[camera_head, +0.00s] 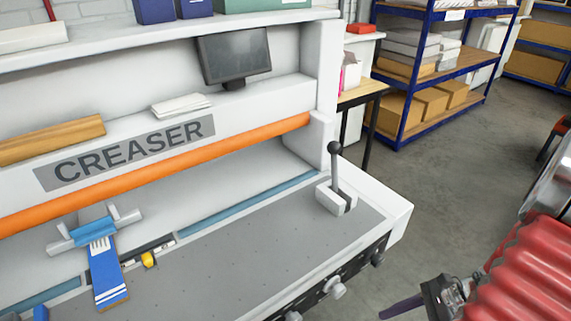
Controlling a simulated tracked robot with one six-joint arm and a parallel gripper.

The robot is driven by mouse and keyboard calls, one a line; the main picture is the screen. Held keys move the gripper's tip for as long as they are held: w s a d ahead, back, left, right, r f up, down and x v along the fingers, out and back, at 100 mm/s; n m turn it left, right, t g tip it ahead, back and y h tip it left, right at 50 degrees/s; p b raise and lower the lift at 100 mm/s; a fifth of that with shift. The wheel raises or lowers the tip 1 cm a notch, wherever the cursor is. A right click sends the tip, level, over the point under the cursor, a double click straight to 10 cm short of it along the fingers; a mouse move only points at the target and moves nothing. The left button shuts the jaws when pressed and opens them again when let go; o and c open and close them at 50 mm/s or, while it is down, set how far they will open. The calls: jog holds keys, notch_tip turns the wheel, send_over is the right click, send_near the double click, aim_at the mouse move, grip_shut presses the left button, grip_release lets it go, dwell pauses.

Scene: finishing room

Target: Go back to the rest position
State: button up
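What looks like my gripper (420,303) is at the bottom right of the head view, beside the red ribbed sleeve of my arm. One dark finger points left; the rest is cut off by the bottom edge, so I cannot tell whether it is open or shut. It appears over the grey floor, to the right of the creaser (290,262) and apart from it in the picture. I see nothing held in the visible part.
The creaser's lever (335,165) stands upright at its right end. A blue strip (107,275) lies on its bed at the left. A monitor (235,55) hangs above. Blue shelves (440,75) with boxes stand behind. The floor (455,190) between is clear.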

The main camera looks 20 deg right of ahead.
jog(key=w+a+r+n+g+h, duration=0.1)
jog(key=w+a+r+n+h, duration=0.25)
jog(key=r+n, duration=0.45)
jog(key=w+a+r+n+g+h, duration=0.1)
jog(key=w+a+r+n+h, duration=0.1)
jog(key=r+n+h, duration=0.5)
jog(key=w+a+r+n+t+y, duration=0.1)
jog(key=a+r+n+t, duration=0.4)
jog(key=a+r+n, duration=0.4)
jog(key=a+r, duration=0.1)
jog(key=a, duration=0.3)
jog(key=shift+w+a+n+y, duration=0.3)
jog(key=shift+a+y, duration=0.05)
jog(key=shift+a, duration=0.05)
